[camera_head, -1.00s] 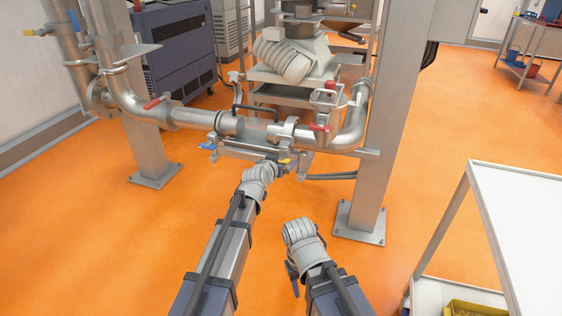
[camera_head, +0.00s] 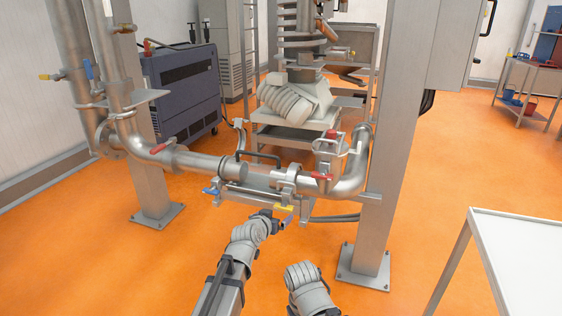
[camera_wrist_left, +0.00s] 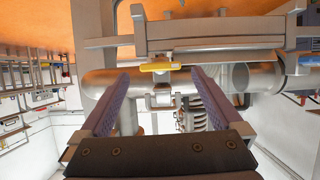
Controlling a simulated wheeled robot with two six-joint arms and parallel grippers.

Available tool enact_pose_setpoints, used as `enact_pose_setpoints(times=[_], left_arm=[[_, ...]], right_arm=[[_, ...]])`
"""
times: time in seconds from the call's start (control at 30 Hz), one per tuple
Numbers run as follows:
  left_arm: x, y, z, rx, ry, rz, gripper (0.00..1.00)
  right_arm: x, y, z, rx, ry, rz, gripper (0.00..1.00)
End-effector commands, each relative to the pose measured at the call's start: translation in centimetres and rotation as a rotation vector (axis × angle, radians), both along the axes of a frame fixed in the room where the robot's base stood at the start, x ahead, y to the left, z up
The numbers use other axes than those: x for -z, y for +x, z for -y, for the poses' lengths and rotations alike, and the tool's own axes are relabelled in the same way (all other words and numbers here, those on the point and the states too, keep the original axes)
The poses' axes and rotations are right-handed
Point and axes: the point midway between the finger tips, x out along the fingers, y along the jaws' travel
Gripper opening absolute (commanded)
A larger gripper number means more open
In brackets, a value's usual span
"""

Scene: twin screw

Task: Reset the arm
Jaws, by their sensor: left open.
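My left arm reaches up from the bottom of the head view, and its gripper (camera_head: 279,220) is just in front of and below a small yellow valve handle (camera_head: 284,208). In the left wrist view the jaws (camera_wrist_left: 163,78) stand wide apart with nothing gripped between them. The yellow handle (camera_wrist_left: 160,67) shows beyond them, between the fingertips in the picture; a gap seems to separate them. My right arm (camera_head: 306,284) shows only as a pale ribbed wrist at the bottom centre; its fingers are not seen.
A steel pipe (camera_head: 203,165) with red handles runs across the frame above my left gripper. Steel posts (camera_head: 376,220) stand on both sides. A white table (camera_head: 525,255) is at the lower right. The orange floor in front is clear.

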Motion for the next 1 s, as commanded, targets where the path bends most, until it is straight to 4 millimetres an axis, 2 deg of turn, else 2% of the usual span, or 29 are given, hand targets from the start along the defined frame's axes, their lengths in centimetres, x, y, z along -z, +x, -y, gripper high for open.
enact_pose_setpoints(times=[0.13, 0.2, 0.33, 0.5, 0.77, 0.8, 1.0], left_arm=[[3.8, -4.1, -2.4, -0.003, 0.036, -0.200, 1.00], [6.3, -7.2, -4.2, -0.021, 0.062, -0.345, 1.00], [9.5, -12.6, -7.3, -0.073, 0.103, -0.578, 1.00], [11.6, -18.0, -10.4, -0.147, 0.142, -0.794, 1.00], [12.8, -25.2, -14.0, -0.268, 0.186, -1.047, 1.00], [12.9, -26.1, -14.1, -0.278, 0.196, -1.076, 1.00], [12.9, -27.2, -10.2, -0.191, 0.287, -1.084, 1.00]], right_arm=[[0.0, 0.0, 0.0, 0.000, 0.000, 0.000, 0.50], [0.0, 0.0, 0.0, 0.000, 0.000, 0.000, 0.50], [0.0, 0.0, 0.0, 0.000, 0.000, 0.000, 0.50], [0.0, 0.0, 0.0, 0.000, 0.000, 0.000, 0.50], [0.0, 0.0, 0.0, 0.000, 0.000, 0.000, 0.50], [0.0, 0.0, 0.0, 0.000, 0.000, 0.000, 0.50], [0.0, 0.0, 0.0, 0.000, 0.000, 0.000, 0.50]])
